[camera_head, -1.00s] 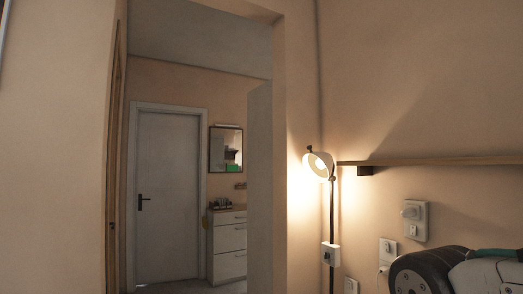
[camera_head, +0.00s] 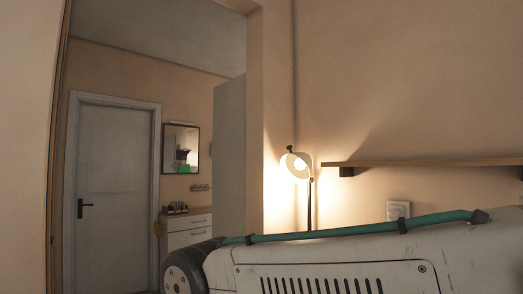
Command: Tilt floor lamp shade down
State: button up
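A floor lamp with a white shade (camera_head: 295,167) stands in the corner beside the doorway. Its bulb is lit and the shade's open side faces left and toward me. The shade joins a thin dark pole (camera_head: 309,203), whose lower part is hidden behind my arm. My arm, white with a teal cable, crosses the lower right of the view in front of the lamp. My gripper is not in view.
A wooden shelf (camera_head: 430,162) juts from the wall right of the lamp. A wall socket (camera_head: 398,210) is below it. Left, the doorway opens onto a room with a grey door (camera_head: 115,180), a mirror (camera_head: 180,149) and a drawer cabinet (camera_head: 188,231).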

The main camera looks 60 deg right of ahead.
aim_at(296, 167)
jog(key=z, duration=0.15)
jog(key=i, duration=0.85)
jog(key=z, duration=0.4)
